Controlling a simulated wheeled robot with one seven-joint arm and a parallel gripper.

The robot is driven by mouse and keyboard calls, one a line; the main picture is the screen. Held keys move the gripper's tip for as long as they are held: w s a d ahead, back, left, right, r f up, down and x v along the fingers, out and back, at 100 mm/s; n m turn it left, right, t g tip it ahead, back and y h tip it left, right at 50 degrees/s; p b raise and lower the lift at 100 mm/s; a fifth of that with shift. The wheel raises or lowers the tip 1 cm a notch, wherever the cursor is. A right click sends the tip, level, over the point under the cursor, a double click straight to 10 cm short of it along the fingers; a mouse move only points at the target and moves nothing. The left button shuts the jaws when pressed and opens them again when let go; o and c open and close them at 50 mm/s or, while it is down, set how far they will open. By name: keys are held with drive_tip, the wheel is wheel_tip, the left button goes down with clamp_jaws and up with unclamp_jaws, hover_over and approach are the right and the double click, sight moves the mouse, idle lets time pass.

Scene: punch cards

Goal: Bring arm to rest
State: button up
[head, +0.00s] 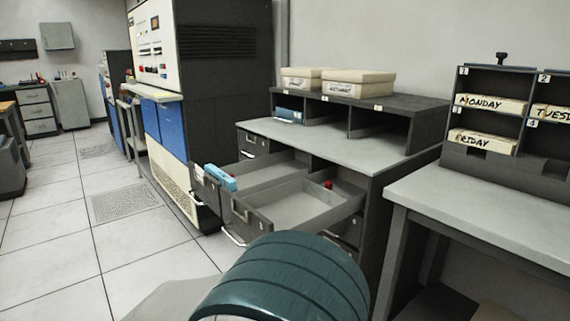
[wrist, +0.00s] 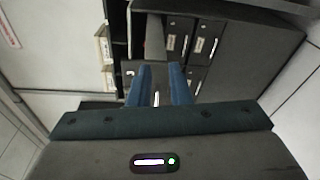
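My gripper (wrist: 159,68) shows in the wrist view with its two blue fingers apart. I see nothing held between them; a pale handle shows in the gap, and I cannot tell how far it is from the fingers. The gripper is not visible in the head view. There, a rounded teal part of my arm (head: 290,285) fills the bottom middle, in front of the open drawers.
The grey desk (head: 300,133) has two pulled-out drawers, the left one (head: 206,188) with a blue item (head: 220,178), the right one (head: 290,208) jutting toward my arm. A side table (head: 480,210) bears a day-labelled rack (head: 487,85). Floor (head: 60,215) at left is clear.

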drive_tip(key=s+d+r+m+g+y+p, duration=0.1)
drive_tip(key=d+r+m+g+p, duration=0.2)
drive_tip(key=d, duration=0.4)
drive_tip(key=d+r+g+y+p, duration=0.1)
drive_tip(key=d+r+g+p, duration=0.25)
drive_tip(key=d+p, duration=0.2)
drive_tip(key=s+d+r+m+g+y+p, duration=0.1)
drive_tip(key=d+r+m+g+p, duration=0.15)
drive_tip(key=d+g+p, duration=0.35)
drive_tip(key=s+d+r+m+t+y+p, duration=0.1)
drive_tip(key=s+d+r+m+y+p, duration=0.1)
drive_tip(key=d+r+m+y+p, duration=0.1)
drive_tip(key=s+d+r+m+t+y+p, duration=0.1)
drive_tip(key=s+d+r+m+y+p, duration=0.1)
drive_tip(key=r+p, duration=0.5)
wheel_tip(320, 180, up, 2)
drive_tip(key=d+m+y, duration=0.1)
drive_tip(key=d+y, duration=0.1)
drive_tip(key=y, duration=0.1)
drive_tip(key=shift+s+y+p, duration=0.3)
drive_tip(key=shift+s+y, duration=0.1)
drive_tip(key=shift+a+r+t, duration=0.1)
drive_tip(key=shift+t, duration=0.15)
